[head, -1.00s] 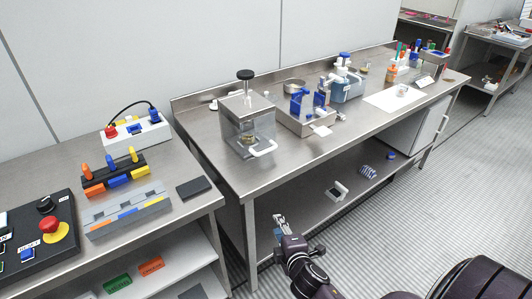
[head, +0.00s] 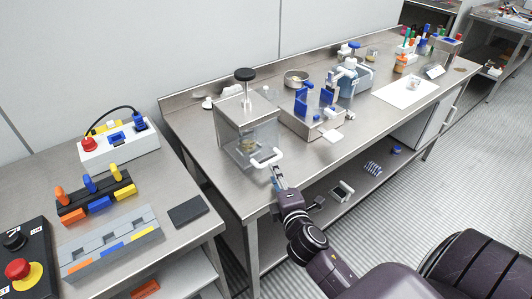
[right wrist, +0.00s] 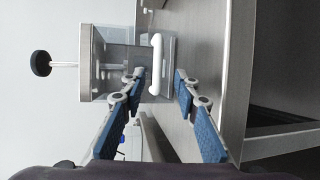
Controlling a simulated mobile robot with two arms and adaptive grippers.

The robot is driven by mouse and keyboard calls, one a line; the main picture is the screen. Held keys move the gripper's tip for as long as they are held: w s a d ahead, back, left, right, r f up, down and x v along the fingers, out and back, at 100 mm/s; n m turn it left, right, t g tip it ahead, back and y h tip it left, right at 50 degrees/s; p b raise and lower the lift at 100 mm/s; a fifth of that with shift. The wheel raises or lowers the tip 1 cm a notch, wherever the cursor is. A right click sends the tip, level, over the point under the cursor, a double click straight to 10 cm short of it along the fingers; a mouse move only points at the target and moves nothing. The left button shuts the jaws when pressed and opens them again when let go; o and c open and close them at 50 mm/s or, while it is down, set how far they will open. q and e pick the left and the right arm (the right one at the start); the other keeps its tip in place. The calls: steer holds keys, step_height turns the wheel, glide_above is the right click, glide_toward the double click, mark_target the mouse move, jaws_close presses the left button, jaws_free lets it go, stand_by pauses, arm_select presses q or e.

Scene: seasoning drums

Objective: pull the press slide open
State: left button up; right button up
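The press (head: 246,120) is a clear-walled box with a steel top and a black knob (head: 244,75) on a rod. It stands near the left end of the long steel bench. Its slide has a white bar handle (head: 268,159) at the front; the handle also shows in the right wrist view (right wrist: 156,65). My right gripper (head: 276,174) is just in front of the handle. In the right wrist view its blue-padded fingers (right wrist: 159,80) are spread, and the handle appears between their tips. I cannot tell whether they touch it. My left gripper is not in view.
To the right of the press stands a steel box with blue parts (head: 312,113), then a blue-tinted container (head: 352,80) and a white sheet (head: 405,91). A second bench at left holds a grey slotted block (head: 112,243) and a black pad (head: 187,212). A lower shelf holds small items.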

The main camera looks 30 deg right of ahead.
steer(key=shift+w+d, duration=0.1)
steer(key=shift+w, duration=0.3)
steer(key=shift+w+d+r, duration=0.1)
steer(key=shift+w, duration=0.15)
steer(key=x, duration=0.3)
steer(key=shift+r+p, duration=0.15)
steer(key=shift+p, duration=0.25)
steer(key=shift+x, duration=1.1)
steer(key=shift+w+d, duration=0.1)
steer(key=shift+w, duration=0.05)
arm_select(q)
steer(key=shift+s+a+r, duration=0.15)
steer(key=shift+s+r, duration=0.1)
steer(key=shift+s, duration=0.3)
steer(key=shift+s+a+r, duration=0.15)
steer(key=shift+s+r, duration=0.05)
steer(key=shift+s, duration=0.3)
arm_select(e)
steer(key=shift+f, duration=0.25)
jaws_close()
